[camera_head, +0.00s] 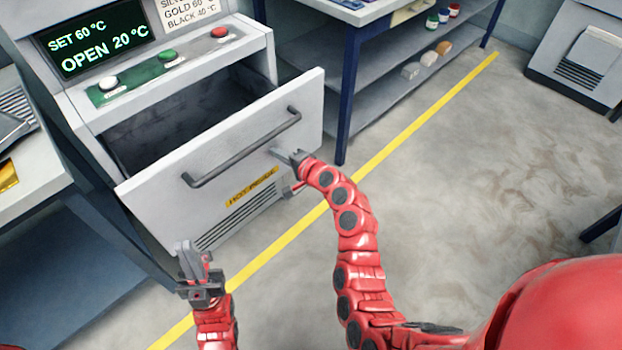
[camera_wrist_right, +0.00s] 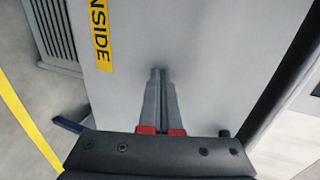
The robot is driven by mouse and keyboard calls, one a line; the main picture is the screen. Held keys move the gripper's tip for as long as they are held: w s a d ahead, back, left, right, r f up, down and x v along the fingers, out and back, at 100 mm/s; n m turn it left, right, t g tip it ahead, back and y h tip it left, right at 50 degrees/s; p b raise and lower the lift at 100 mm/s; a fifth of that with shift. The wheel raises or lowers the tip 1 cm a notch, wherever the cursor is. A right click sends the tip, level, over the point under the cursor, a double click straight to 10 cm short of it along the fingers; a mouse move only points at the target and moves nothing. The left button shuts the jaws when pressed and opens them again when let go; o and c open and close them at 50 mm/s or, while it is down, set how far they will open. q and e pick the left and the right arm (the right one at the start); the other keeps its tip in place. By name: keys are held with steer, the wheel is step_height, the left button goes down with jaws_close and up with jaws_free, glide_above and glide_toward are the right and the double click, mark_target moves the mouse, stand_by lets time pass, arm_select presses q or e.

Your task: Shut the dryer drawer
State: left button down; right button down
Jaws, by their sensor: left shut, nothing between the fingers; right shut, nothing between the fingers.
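The dryer drawer (camera_head: 270,125) is pulled out of the grey dryer (camera_head: 85,100), and its inside (camera_head: 185,120) looks empty. A dark bar handle (camera_head: 245,148) runs across its front, above a yellow label. My right gripper (camera_head: 280,153) is shut and empty, its fingertips at the drawer front just below the handle's right part. In the right wrist view the shut fingers (camera_wrist_right: 159,75) point at the front panel (camera_wrist_right: 200,40); I cannot tell whether they touch it. My left gripper (camera_head: 184,248) is shut and empty, in front of the drawer's lower left.
The display (camera_head: 95,40) reads SET 60 °C, OPEN 20 °C. White, green (camera_head: 168,55) and red buttons sit above the drawer. A blue-legged table (camera_head: 347,90) stands right of it, a bench (camera_head: 30,165) left. Floor to the right is clear, with a yellow line (camera_head: 410,128).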

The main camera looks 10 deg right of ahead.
steer(key=b+x, duration=0.1)
steer(key=x, duration=0.2)
steer(key=r+b+x, duration=0.1)
steer(key=x, duration=0.2)
steer(key=r+b+x, duration=0.1)
steer(key=x, duration=0.2)
steer(key=shift+w+a, duration=0.15)
steer(key=shift+w, duration=0.1)
steer(key=w+a+b, duration=0.1)
steer(key=w+b, duration=0.1)
steer(key=b, duration=0.1)
steer(key=w+a+b, duration=0.2)
steer(key=b, duration=0.1)
steer(key=w+a+b, duration=0.2)
steer(key=w+b, duration=0.1)
steer(key=shift+f, duration=0.1)
steer(key=shift+w+a+b, duration=0.4)
steer(key=shift+b, duration=0.2)
steer(key=shift+w+r, duration=0.1)
steer(key=shift+r, duration=0.35)
steer(key=shift+d+r, duration=0.1)
steer(key=shift+r, duration=0.05)
